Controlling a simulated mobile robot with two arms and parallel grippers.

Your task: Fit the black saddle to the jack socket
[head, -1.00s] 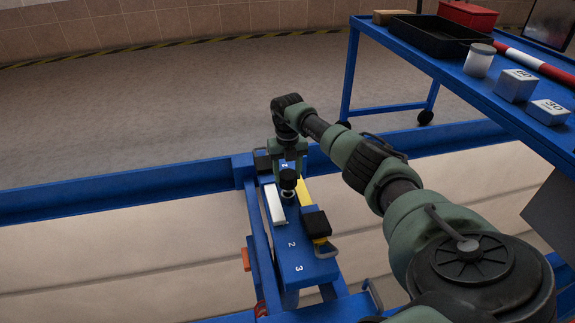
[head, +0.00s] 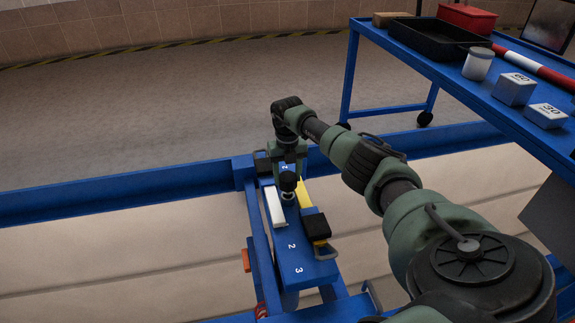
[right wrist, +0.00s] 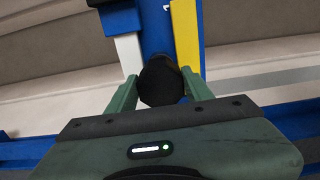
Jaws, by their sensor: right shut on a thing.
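My right gripper (head: 288,176) points down over the blue jack beam (head: 290,262). It is shut on the black saddle (head: 288,182), a small round dark piece. In the right wrist view the saddle (right wrist: 160,82) sits between the two green fingertips (right wrist: 160,86). A silvery round part (head: 287,198) shows just below the saddle. I cannot tell whether it is the socket, or whether the saddle touches it or is seated. The socket is otherwise hidden by the saddle and gripper. My left gripper is not in view.
A white bar (head: 274,208) and a yellow bar (head: 304,193) flank the saddle closely. A black block (head: 316,226) is on the right side of the beam. Blue rails surround it. A blue trolley (head: 450,75) at right carries a tray, jar and weights.

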